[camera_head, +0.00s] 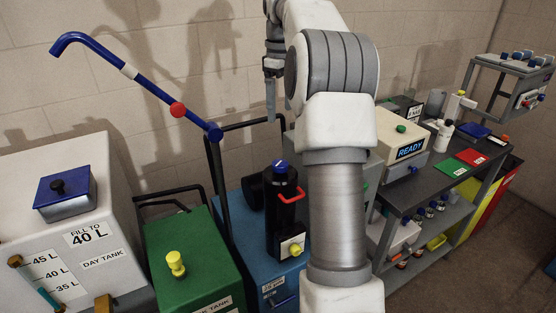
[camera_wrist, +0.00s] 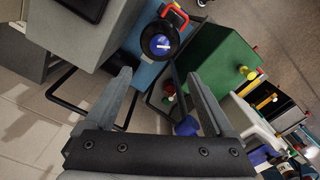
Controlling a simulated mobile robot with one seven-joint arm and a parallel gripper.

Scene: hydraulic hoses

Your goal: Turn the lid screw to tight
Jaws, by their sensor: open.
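A blue screw with a white mark (camera_head: 280,165) sits on top of a black canister (camera_head: 284,215); it looks like the lid screw. The canister has a red handle (camera_head: 291,194) and stands upright on a blue tank. In the wrist view the blue screw (camera_wrist: 161,43) shows in the round black lid, beyond the fingertips and roughly between them. My gripper (camera_wrist: 163,75) is open and empty, its fingers wide apart. In the head view my gripper (camera_head: 270,92) hangs above and left of the screw, apart from it, partly hidden by my arm.
A blue crank arm with a red knob (camera_head: 178,110) slants up left of the canister. A green tank (camera_head: 190,255) and a white day tank (camera_head: 70,215) stand left. A dark shelf cart (camera_head: 410,190) stands right. Black tubular frames stand close behind the tanks.

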